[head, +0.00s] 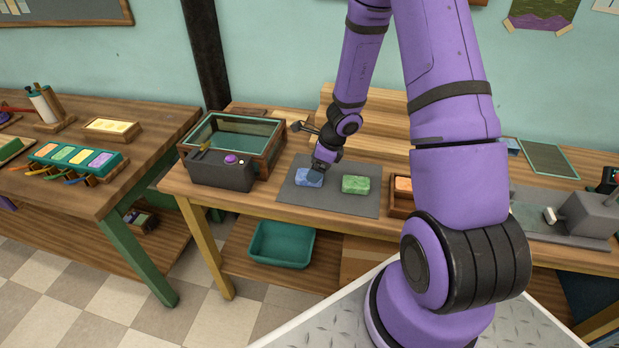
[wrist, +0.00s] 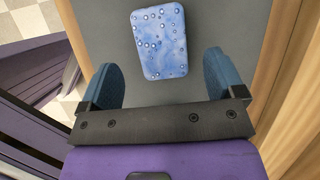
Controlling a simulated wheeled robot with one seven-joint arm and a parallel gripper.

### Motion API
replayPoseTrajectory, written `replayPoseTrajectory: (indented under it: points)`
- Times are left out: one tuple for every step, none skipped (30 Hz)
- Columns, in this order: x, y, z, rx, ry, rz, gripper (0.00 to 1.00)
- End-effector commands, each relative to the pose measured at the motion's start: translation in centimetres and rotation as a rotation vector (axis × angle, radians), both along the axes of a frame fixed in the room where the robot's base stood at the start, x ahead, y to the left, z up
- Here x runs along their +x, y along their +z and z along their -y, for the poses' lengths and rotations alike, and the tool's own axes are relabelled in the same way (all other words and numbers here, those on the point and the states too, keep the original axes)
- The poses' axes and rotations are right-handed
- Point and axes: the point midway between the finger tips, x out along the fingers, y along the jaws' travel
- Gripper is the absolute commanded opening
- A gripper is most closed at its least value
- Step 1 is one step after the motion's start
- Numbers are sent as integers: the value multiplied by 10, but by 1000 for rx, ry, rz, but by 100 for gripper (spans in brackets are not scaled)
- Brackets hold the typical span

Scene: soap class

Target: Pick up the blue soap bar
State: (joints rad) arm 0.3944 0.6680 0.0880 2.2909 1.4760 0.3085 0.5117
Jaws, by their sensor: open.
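The blue soap bar (head: 308,178) lies on a grey mat (head: 336,206) on the middle table. In the wrist view the blue soap bar (wrist: 160,42) has pale bubble spots and lies just beyond the fingertips, roughly centred between them. My gripper (wrist: 160,62) is open and empty, with one blue finger to each side. In the head view my gripper (head: 322,170) is low over the mat beside the blue bar and partly covers it.
A green soap bar (head: 355,184) lies on the mat right of the blue one. A glass-sided tank with a grey box (head: 219,172) stands to the left. A wooden tray with an orange bar (head: 403,184) is to the right. Wooden steps (head: 375,118) rise behind.

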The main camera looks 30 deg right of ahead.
Motion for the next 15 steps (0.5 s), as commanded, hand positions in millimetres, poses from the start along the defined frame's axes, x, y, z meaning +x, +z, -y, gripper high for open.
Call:
replayPoseTrajectory:
  points:
    - [2, -8, -2, 2, -1, -3, 88]
    - [4, -12, -3, 3, -1, -4, 88]
    - [6, -16, -4, 2, -1, -3, 88]
    - [7, -19, -5, 2, -1, -3, 88]
    - [8, -22, -6, 2, 0, -2, 88]
    - [9, -25, -7, 1, 0, -2, 88]
    - [9, -27, -7, 2, -1, -2, 88]
    - [10, -29, -8, 1, -1, -1, 88]
    - [10, -31, -9, 1, -1, -1, 88]
    - [10, -32, -9, 1, -1, -1, 88]
    - [11, -33, -9, 1, -1, -1, 88]
    - [11, -33, -9, 1, -1, -1, 88]
    - [11, -33, -9, 1, -1, -1, 88]
    - [11, -33, -9, 1, -1, -1, 88]
    - [11, -33, -9, 0, 0, 0, 88]
